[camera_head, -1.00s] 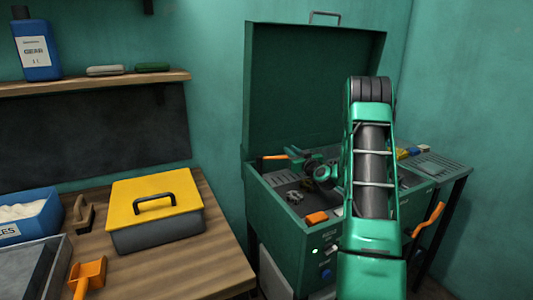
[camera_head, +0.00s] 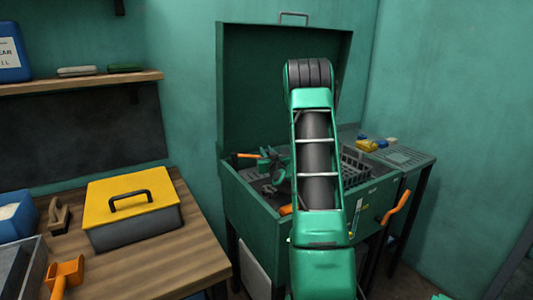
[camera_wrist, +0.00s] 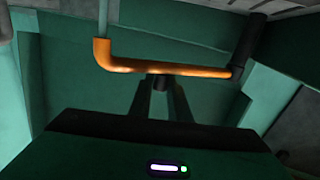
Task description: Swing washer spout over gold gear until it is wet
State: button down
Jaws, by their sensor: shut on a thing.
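An orange bent pipe (camera_wrist: 170,69), which looks like the washer spout, crosses the wrist view. It bends upward at its left end and meets a dark upright joint at its right end. My gripper (camera_wrist: 160,82) has its dark fingertips closed together on the middle of the pipe. In the head view, part of the orange pipe (camera_head: 249,155) shows inside the green washer (camera_head: 240,195), close to my gripper (camera_head: 272,165). My arm hides the middle of the basin. I cannot make out the gold gear in either view, nor any liquid at the spout.
The washer's raised lid (camera_head: 255,90) stands behind my arm. A dark grid basket (camera_head: 356,168) sits right of it. An orange lever (camera_head: 397,205) sticks out at the washer's right front. A yellow-lidded toolbox (camera_head: 132,205) rests on the wooden bench (camera_head: 170,262) at left.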

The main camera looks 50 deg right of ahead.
jog(key=shift+s+a+r, duration=0.1)
jog(key=shift+s+a, duration=0.2)
jog(key=shift+s, duration=0.15)
jog(key=shift+a, duration=0.6)
jog(key=c, duration=1.7)
grip_release()
jog(key=shift+o, duration=0.2)
